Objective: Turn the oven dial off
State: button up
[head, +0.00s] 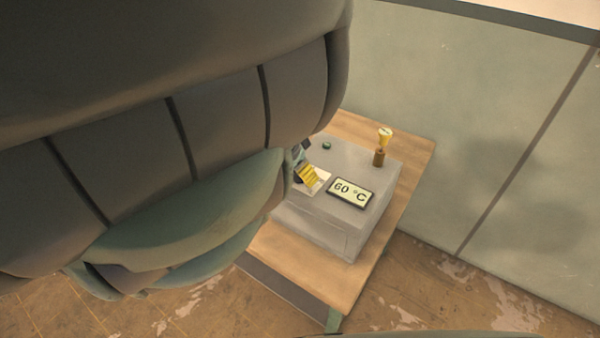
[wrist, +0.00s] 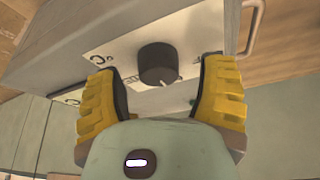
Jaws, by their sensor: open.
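The oven is a grey box (head: 316,232) on a wooden table, with a display (head: 351,192) reading 60 °C on its top. The oven dial (wrist: 157,64) is a dark round knob with a white pointer mark, set on a pale label plate in the wrist view. The pointer aims toward the lower right in that view. My gripper (wrist: 160,80) is open, with one yellow finger on each side of the dial and gaps between. In the head view a yellow finger (head: 308,174) shows by the label plate, and my arm hides the rest and the dial.
The wooden table (head: 358,281) extends around the oven. A small green button (head: 326,145) sits near the back. A metal handle (wrist: 251,28) shows at upper right in the wrist view.

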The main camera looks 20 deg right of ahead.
jog(key=shift+f, duration=0.35)
jog(key=c, duration=1.2)
